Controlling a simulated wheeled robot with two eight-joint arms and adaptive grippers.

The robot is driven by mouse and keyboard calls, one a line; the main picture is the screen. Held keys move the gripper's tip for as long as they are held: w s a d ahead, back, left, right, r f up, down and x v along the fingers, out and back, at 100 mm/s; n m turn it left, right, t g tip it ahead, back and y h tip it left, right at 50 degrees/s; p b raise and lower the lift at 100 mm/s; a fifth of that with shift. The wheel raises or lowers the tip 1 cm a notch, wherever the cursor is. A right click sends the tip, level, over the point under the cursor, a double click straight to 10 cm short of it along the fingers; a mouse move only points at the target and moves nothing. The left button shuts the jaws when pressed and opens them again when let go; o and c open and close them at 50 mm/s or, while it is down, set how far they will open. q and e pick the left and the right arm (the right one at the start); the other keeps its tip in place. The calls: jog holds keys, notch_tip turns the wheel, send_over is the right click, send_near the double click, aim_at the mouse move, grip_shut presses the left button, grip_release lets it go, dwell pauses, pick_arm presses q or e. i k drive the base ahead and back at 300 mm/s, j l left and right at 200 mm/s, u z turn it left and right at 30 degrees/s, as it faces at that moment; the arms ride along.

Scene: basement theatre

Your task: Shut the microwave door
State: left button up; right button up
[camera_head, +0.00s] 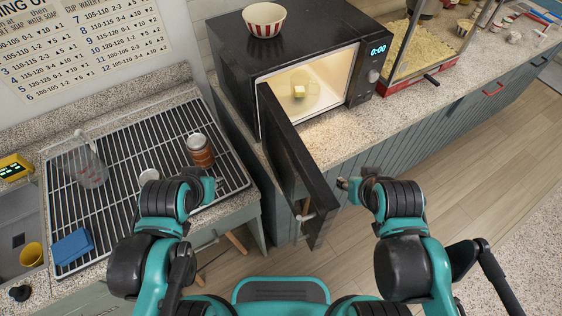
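The black microwave (300,48) stands on the speckled counter, its lit inside showing a glass plate with a small pale yellow block (299,91) on it. Its door (290,165) is hinged at the left and stands wide open, jutting out past the counter edge toward me. The door's light handle (306,216) is near its free end. My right gripper (348,184) is just right of the door's free end; I cannot tell if they touch. My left gripper (213,187) is left of the door, over the rack's right edge. The fingers of both are too small to judge.
A red-striped bowl (264,19) sits on the microwave. A popcorn machine (424,52) stands to its right. On the left, a metal rack (130,150) holds a can (200,150), a clear bottle (88,166) and a blue sponge (73,246). Floor to the right is free.

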aim_at(314, 206)
jog(key=k+j+z, duration=0.35)
jog(key=k+j, duration=0.1)
jog(key=j, duration=0.25)
jog(key=k+j, duration=0.1)
jog(key=j, duration=0.55)
jog(key=k, duration=0.05)
